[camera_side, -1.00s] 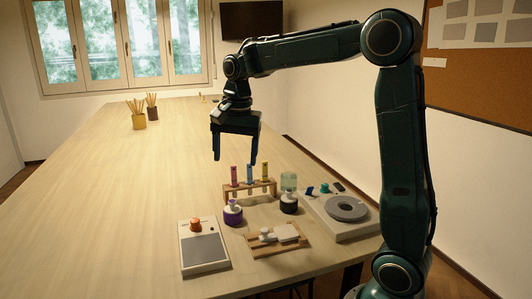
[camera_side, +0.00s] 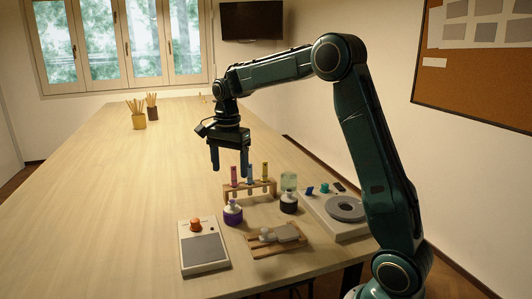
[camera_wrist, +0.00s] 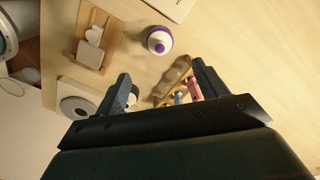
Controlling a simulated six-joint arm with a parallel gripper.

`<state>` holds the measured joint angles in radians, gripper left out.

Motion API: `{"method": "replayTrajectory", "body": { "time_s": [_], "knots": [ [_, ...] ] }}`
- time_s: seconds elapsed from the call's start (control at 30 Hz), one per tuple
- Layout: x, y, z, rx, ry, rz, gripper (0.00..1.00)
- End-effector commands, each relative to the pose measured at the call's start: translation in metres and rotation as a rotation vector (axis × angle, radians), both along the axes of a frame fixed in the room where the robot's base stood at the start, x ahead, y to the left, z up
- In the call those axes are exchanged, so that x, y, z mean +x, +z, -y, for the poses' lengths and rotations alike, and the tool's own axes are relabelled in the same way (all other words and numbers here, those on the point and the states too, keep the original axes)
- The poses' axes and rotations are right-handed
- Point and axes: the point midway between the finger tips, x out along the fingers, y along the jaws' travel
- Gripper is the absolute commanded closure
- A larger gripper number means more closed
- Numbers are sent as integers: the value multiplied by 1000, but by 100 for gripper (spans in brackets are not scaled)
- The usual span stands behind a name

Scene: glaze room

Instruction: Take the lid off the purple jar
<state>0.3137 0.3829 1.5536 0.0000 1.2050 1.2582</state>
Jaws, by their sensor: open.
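My gripper (camera_side: 230,170) is open and empty, pointing down above and behind the jar near the rack. In the wrist view the two fingers of my gripper (camera_wrist: 161,75) are spread apart. They do not touch the jar or its lid.
The rack (camera_side: 262,189) with colored tubes is close beneath my fingers. A dark jar (camera_side: 288,204), a wooden board (camera_side: 262,250) with a pale object, a box with an orange knob (camera_side: 195,224) and a device with a grey disc (camera_side: 346,208) stand around.

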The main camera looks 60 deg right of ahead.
Motion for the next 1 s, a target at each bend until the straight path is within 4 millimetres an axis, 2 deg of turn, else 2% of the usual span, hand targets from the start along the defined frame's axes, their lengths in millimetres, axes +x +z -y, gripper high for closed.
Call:
{"method": "replayTrajectory", "body": {
  "time_s": [0.2,0.4,0.77,1.0],
  "knots": [
    [-1,-35,0,1,1,-4,28],
    [-1,-57,0,1,1,-3,28],
    [0,-65,0,0,1,-1,28],
    [-1,-84,1,1,1,-3,28]
  ]
}}
